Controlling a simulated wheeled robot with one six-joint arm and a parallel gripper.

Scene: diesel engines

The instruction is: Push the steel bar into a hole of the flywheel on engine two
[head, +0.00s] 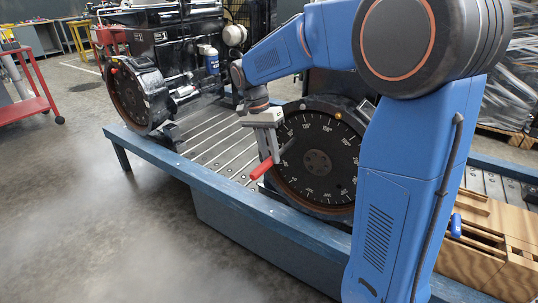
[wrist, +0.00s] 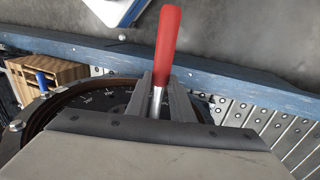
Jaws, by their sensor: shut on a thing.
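The steel bar has a red handle (head: 261,169); in the wrist view its bare steel part (wrist: 156,101) lies between the two fingers. My gripper (head: 270,155) is shut on the bar just past the handle, and the fingers also show in the wrist view (wrist: 161,90). The handle points away from the near flywheel (head: 325,183), a dark disc with white degree marks. The gripper is in front of its left part. Whether the bar's tip touches the flywheel or a hole is hidden. A second flywheel (head: 128,96) is on the engine at the left.
A blue bench frame (head: 240,208) with a slotted metal bed (head: 205,140) carries the engines. A wooden box (head: 482,240) with a blue-handled tool (head: 456,226) stands at the right. A red cart (head: 35,100) is at the far left. The floor in front is clear.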

